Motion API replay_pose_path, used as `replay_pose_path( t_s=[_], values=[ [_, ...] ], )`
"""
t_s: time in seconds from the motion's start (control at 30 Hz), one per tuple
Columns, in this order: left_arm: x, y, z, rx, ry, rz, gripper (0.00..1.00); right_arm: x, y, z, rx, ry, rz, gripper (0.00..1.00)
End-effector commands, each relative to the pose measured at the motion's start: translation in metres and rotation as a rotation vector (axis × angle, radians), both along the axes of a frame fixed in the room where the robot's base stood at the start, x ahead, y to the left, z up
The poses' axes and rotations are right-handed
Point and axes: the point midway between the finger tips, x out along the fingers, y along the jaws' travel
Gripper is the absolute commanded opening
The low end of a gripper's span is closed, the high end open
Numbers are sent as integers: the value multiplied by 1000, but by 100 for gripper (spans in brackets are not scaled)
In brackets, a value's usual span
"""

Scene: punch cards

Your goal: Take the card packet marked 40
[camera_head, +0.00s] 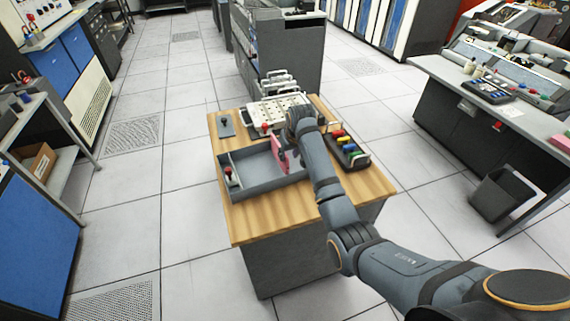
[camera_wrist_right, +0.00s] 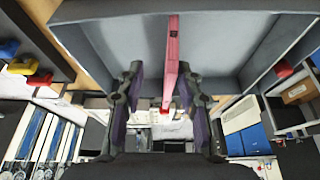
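The pink card packet (camera_head: 277,151) stands on edge in the grey tray (camera_head: 262,193) on the wooden table. In the right wrist view, the packet (camera_wrist_right: 172,50) shows as a thin upright pink strip; I cannot read a number on it. My right gripper (camera_head: 284,146) reaches down to the packet from the table's back right. In the right wrist view, the gripper (camera_wrist_right: 159,77) has its fingers apart, with the packet's near end between them, closer to the right finger. A gap shows on the left side. My left gripper is out of view.
A dark rack (camera_head: 360,160) with red, yellow, blue and green pieces stands right of the tray. A pale panel (camera_head: 285,103) lies behind, and a small grey plate (camera_head: 225,131) lies at the back left. The table's front wood (camera_head: 270,220) is clear.

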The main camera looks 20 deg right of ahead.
Motion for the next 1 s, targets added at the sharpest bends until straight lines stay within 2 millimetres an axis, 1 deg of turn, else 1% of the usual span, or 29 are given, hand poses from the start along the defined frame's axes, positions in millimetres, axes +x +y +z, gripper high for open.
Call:
replay_pose_path(
  t_s=[0.03,0.1,0.17,0.23,0.3,0.37,0.43,0.5,0.6,0.7,0.87,1.0],
  values=[
    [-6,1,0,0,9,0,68,3,0,-7,0,2,0,36],
    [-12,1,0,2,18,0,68,6,1,-13,0,0,0,36],
    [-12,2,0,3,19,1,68,7,1,-16,0,-1,0,36],
    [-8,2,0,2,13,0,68,8,1,-17,0,-2,0,36],
    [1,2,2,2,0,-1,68,9,2,-20,0,0,0,36],
    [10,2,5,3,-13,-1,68,11,4,-27,1,2,0,36],
    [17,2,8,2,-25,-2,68,16,7,-39,1,3,0,36],
    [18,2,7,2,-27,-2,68,21,9,-50,0,2,1,36],
    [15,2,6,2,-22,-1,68,25,9,-61,0,1,1,36],
    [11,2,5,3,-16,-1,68,27,9,-65,0,0,0,36],
    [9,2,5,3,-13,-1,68,27,9,-65,0,-1,0,36],
    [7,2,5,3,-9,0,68,27,9,-65,0,-1,0,18]
  ],
)
